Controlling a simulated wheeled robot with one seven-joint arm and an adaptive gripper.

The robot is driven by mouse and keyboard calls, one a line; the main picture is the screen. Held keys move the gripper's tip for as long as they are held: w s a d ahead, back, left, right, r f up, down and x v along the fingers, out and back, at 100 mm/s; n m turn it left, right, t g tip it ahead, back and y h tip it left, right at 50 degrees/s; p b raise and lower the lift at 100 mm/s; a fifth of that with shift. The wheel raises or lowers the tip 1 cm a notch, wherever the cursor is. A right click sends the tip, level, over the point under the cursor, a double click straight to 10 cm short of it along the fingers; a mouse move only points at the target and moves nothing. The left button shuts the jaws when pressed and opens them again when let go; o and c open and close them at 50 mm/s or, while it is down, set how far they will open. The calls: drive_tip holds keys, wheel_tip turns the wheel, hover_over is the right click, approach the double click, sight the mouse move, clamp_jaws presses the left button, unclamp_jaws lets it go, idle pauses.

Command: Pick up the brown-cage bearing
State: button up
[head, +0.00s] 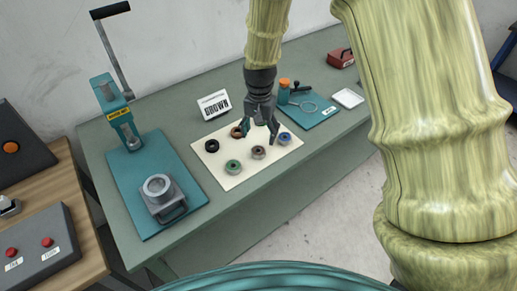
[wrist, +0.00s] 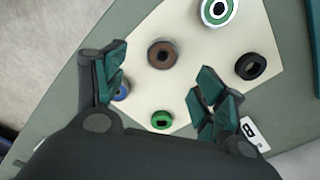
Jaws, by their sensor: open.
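The brown-cage bearing (head: 259,152), a grey ring with a brown band, lies flat in the front row on a cream mat (head: 237,183). In the wrist view the brown bearing (wrist: 152,49) sits above the space between the fingers, clear of both. My gripper (head: 262,132) is open and empty above the mat, behind that bearing in the head view. In the wrist view its fingers (wrist: 160,88) are spread wide. A second, reddish-brown ring (head: 237,132) lies in the back row; I cannot make it out in the wrist view, where the right finger may cover it.
Around it lie a green-banded bearing (head: 233,166), a blue one (head: 285,138) and a black ring (head: 212,145). Another green ring (wrist: 161,120) shows near the fingers. A BROWN sign (head: 214,104) stands behind. A lever press (head: 125,120) stands left; a teal tray (head: 318,115) lies right.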

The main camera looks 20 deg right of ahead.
sight(258, 150)
drive_tip(key=f, duration=0.2)
drive_tip(key=shift+w+a+f+p, duration=0.1)
drive_tip(key=shift+w+f+p, duration=0.1)
drive_tip(key=shift+f+p, duration=0.15)
drive_tip(key=shift+s+f, duration=0.15)
drive_tip(key=shift+f, duration=0.25)
drive_tip(key=shift+w+f+p, duration=0.25)
drive_tip(key=shift+f+p, duration=0.8)
drive_tip(key=shift+f, duration=0.1)
drive_tip(key=shift+f+p, duration=0.45)
drive_tip(key=shift+f, duration=0.95)
drive_tip(key=c, duration=1.2)
drive_tip(key=shift+c, duration=0.2)
drive_tip(key=shift+r, duration=0.15)
